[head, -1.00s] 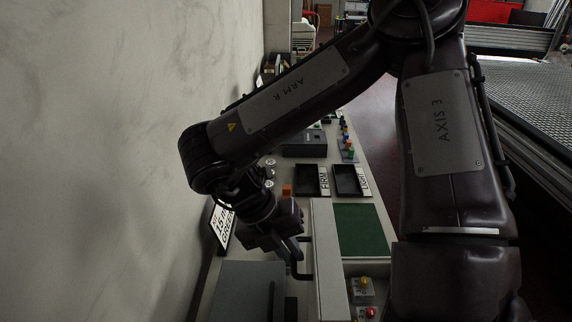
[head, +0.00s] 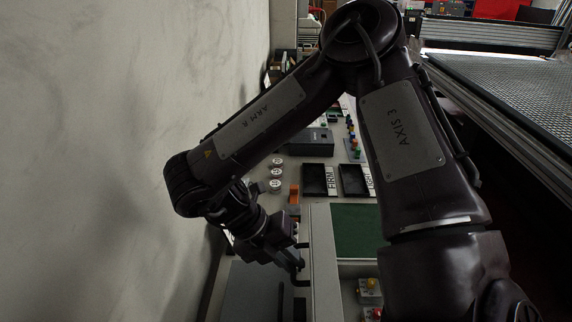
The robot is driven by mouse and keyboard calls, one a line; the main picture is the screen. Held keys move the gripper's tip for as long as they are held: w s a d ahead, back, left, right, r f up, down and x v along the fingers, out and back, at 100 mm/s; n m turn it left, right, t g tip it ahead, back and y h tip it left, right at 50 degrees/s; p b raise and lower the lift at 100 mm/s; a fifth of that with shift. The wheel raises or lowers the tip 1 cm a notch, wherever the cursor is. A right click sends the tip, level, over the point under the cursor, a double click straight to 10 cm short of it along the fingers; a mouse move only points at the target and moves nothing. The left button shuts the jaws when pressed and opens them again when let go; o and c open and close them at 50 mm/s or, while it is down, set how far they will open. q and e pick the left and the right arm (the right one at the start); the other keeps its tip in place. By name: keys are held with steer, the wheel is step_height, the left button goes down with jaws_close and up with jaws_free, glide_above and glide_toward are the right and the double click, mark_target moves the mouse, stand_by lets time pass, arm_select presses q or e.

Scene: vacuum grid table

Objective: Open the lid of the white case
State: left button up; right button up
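The white case is probably the pale long box (head: 323,262) at the bottom centre, with a dark bar handle (head: 304,283) on its left side. Its pale top looks flat and shut, though my arm hides part of the surroundings. My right gripper (head: 298,263) is at the handle, its fingers pointing right and overlapping the bar. Whether the fingers are closed around the bar is too small and dark to tell. My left gripper is not in view.
A green panel (head: 356,232) lies right of the case, with yellow (head: 370,285) and red buttons below it. A dark grey box (head: 250,292) stands left. Black trays (head: 319,180), an orange block (head: 294,194) and white round pieces (head: 275,185) lie beyond. A wall bounds the left.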

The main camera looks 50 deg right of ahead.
steer(key=o, duration=0.3)
steer(key=shift+s+d, duration=0.1)
steer(key=shift+d, duration=0.2)
steer(key=shift+o, duration=0.2)
steer(key=shift+a, duration=0.15)
